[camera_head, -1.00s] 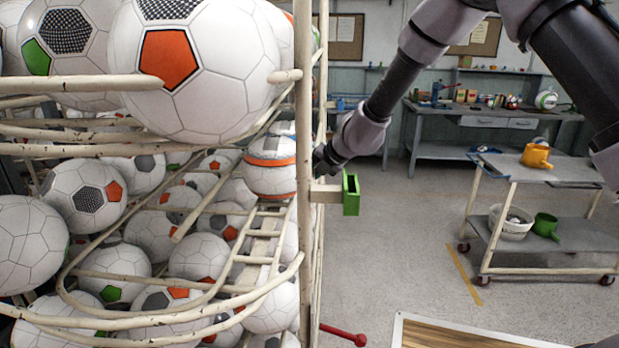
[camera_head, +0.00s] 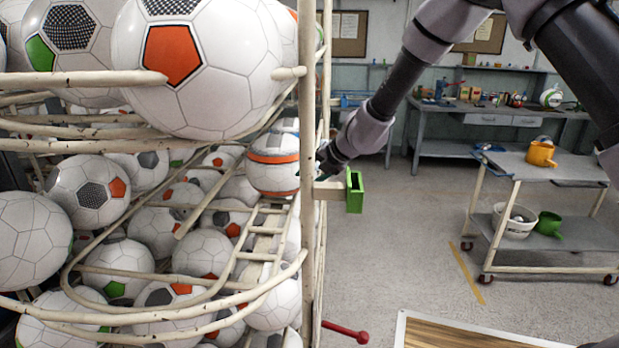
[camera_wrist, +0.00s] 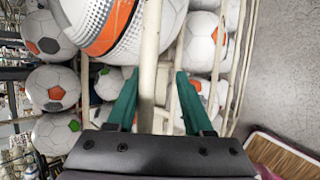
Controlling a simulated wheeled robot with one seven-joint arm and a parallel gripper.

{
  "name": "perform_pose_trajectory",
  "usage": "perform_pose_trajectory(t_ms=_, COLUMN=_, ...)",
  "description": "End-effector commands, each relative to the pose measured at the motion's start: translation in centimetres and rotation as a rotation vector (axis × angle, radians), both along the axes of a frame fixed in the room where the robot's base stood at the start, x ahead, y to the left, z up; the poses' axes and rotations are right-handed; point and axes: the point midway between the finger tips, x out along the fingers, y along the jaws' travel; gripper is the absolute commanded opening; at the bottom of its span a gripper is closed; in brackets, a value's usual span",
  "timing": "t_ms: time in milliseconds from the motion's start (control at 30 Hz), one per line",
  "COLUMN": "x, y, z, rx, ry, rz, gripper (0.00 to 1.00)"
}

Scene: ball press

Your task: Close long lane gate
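The cream rack's front post (camera_head: 307,170) carries a short stub with a green bracket (camera_head: 354,192). A red-tipped lever (camera_head: 345,332) sticks out lower down. I cannot tell which part is the long lane gate. My gripper is mostly hidden behind the post in the head view, beside a ball with an orange band (camera_head: 272,165). In the wrist view my gripper (camera_wrist: 156,95) has its two green fingers apart, with a cream bar (camera_wrist: 150,65) showing between them. The banded ball (camera_wrist: 105,28) is just beyond. I cannot tell whether the bar touches a finger.
Soccer balls (camera_head: 172,60) fill the rack's upper and lower lanes at left. A wood-topped board (camera_head: 470,335) is at the front. Floor between is clear.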

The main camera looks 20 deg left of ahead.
Motion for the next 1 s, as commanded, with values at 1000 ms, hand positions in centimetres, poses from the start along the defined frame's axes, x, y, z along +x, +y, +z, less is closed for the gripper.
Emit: perform_pose_trajectory(t_ms=1000, x=-2.4, y=-7.3, z=7.6, rx=0.000, ry=0.000, rz=0.000, gripper=0.49)
